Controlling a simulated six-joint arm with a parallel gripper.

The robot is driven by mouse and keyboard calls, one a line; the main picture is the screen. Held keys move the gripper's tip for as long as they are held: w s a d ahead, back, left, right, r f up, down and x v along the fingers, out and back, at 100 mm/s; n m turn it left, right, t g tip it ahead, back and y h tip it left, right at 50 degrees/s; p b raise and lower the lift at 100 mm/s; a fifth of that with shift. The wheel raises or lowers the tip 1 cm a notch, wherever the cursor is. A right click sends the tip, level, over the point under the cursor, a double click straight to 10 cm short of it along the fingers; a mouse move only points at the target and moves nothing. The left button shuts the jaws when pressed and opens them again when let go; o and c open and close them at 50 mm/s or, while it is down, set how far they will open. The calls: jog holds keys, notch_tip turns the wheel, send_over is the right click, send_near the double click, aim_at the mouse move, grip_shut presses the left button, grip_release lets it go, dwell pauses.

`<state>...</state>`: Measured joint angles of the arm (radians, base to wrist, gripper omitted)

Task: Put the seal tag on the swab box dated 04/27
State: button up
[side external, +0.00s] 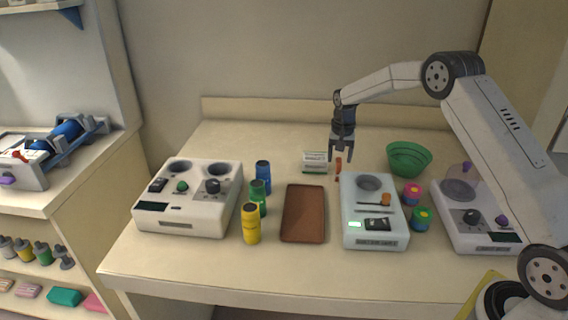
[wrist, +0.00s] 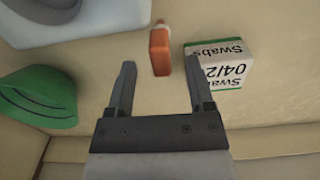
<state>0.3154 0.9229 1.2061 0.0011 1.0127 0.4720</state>
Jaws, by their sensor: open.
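In the wrist view the box (wrist: 217,75) reads "Swabs" and "04/2"; the last digit is not readable. My gripper (side external: 340,159) is open and points down above the orange piece. In the wrist view the piece shows between the fingertips (wrist: 159,64), and nothing is gripped.
A green bowl (side external: 408,158) stands right of my gripper. A white device (side external: 373,238) and a brown tray (side external: 303,213) lie in front. Blue, green and yellow bottles (side external: 251,228) stand beside the tray, near a larger white device (side external: 187,218). The table behind the box is clear.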

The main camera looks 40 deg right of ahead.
aim_at(338, 170)
jog(key=shift+f, duration=0.15)
jog(key=f, duration=0.3)
jog(key=shift+s+a+f, duration=0.15)
jog(key=shift+a, duration=0.1)
jog(key=shift+f, duration=0.8)
grip_shut()
